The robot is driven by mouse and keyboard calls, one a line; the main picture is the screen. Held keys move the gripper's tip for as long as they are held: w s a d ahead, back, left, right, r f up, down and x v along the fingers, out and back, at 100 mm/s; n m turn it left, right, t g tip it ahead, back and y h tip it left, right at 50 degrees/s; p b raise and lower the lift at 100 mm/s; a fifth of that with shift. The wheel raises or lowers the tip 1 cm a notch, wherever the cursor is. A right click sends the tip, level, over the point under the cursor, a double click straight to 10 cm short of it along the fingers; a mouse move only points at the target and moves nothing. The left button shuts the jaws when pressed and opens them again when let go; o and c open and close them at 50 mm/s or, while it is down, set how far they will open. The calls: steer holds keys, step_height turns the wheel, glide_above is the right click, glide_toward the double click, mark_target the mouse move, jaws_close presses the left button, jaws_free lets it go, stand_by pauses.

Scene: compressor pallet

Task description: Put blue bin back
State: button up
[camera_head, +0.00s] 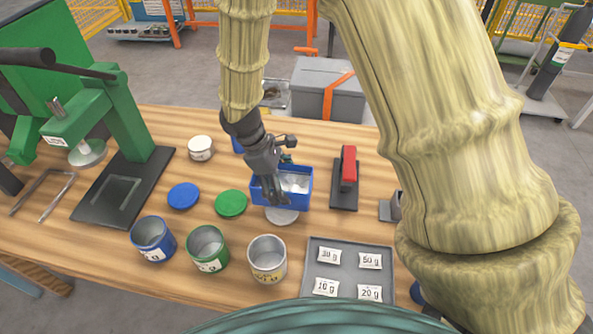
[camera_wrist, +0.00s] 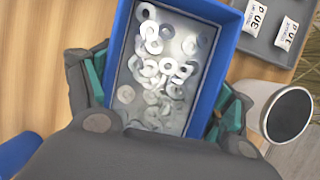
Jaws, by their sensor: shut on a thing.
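The blue bin (camera_head: 305,201) is over the middle of the wooden table, with pale contents. In the wrist view the blue bin (camera_wrist: 208,84) holds many loose grey-white washers (camera_wrist: 160,68). My gripper (camera_head: 279,176) is shut on the bin. In the wrist view the fingers of my gripper (camera_wrist: 160,98) press on its two long sides. The bin overlaps a white round lid (camera_head: 282,216) in the head view; I cannot tell how high it is above the table. Another blue object (camera_head: 237,146) is mostly hidden behind my gripper.
Blue (camera_head: 153,240), green (camera_head: 208,248) and yellow-marked (camera_head: 268,259) open cans stand in front. A grey tray (camera_head: 347,278) holds labelled packets. Blue (camera_head: 184,196) and green (camera_head: 231,203) lids lie nearby. A red-handled tool (camera_head: 348,170) stands right, a green press (camera_head: 115,130) left.

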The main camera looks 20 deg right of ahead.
steer(key=w+d, duration=0.2)
steer(key=w+d+p, duration=0.1)
steer(key=w+d, duration=0.1)
steer(key=w+d+f+p, duration=0.1)
steer(key=w+d, duration=0.1)
steer(key=d, duration=0.1)
steer(key=shift+s+f+p, duration=0.1)
steer(key=shift+f+p, duration=0.5)
steer(key=shift+f, duration=1.1)
steer(key=shift+f, duration=0.1)
steer(key=o, duration=1.6)
